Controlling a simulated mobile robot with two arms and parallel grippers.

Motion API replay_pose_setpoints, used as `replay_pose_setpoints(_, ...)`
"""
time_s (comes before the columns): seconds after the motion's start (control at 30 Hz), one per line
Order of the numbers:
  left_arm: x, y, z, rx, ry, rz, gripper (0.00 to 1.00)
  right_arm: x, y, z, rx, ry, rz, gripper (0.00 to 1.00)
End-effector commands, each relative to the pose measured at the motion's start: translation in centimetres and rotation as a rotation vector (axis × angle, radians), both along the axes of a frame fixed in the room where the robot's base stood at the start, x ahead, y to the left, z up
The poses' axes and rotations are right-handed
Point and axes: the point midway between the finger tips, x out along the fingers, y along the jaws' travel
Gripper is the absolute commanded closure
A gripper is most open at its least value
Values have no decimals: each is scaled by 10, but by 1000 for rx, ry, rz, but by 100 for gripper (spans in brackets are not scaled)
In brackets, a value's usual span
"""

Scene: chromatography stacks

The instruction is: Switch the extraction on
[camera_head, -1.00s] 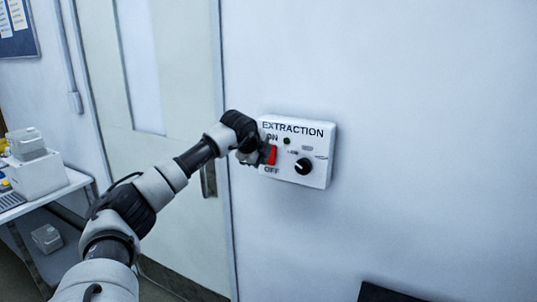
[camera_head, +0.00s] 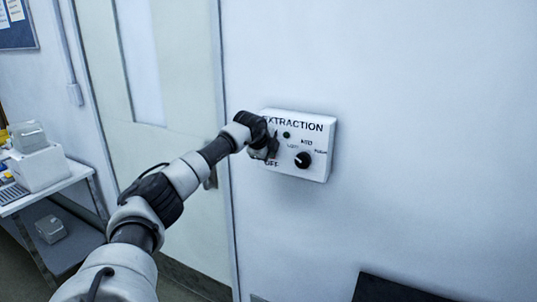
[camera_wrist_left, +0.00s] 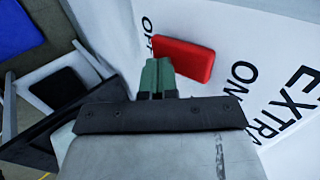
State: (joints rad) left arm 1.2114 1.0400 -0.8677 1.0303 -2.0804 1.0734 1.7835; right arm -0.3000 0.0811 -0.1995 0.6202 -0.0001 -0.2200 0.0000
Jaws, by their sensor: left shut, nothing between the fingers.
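The white EXTRACTION box (camera_head: 318,172) is fixed to the wall. Its red rocker switch is mostly hidden behind my left gripper (camera_head: 272,153) in the head view. In the left wrist view the red rocker (camera_wrist_left: 182,60) stands out from the panel between the OFF and ON labels. My left gripper's green fingertips (camera_wrist_left: 157,74) are shut and empty, close beside the rocker. I cannot tell whether they touch it. A small round lamp (camera_head: 287,135) on the box looks dark. My right gripper is not in view.
A black knob (camera_head: 302,160) sits right of the switch. A door (camera_head: 170,100) is left of the box, and a bench (camera_head: 50,192) with equipment stands at far left. A dark flat object (camera_head: 395,288) is at the lower right. The wall right of the box is clear.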

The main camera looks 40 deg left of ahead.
Motion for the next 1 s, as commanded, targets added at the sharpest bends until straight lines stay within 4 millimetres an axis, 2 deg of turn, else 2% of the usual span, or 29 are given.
replay_pose_setpoints(0.03, 2, 0, -9, 6, -20, -1, 100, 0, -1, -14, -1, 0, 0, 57)
replay_pose_setpoints(0.13, 5, 2, -14, 23, -75, 1, 100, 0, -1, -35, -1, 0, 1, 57)
replay_pose_setpoints(0.17, 5, 2, -4, 21, -71, 0, 100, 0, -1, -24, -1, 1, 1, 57)
replay_pose_setpoints(0.2, 5, 2, -3, 21, -69, 1, 100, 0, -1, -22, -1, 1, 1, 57)
replay_pose_setpoints(0.47, 5, 2, 1, 21, -70, 1, 100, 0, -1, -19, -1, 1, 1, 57)
replay_pose_setpoints(0.73, 5, 3, 18, 23, -81, 2, 100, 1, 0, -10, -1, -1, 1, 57)
replay_pose_setpoints(1.0, 5, 2, 15, 22, -71, 1, 100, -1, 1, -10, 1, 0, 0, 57)
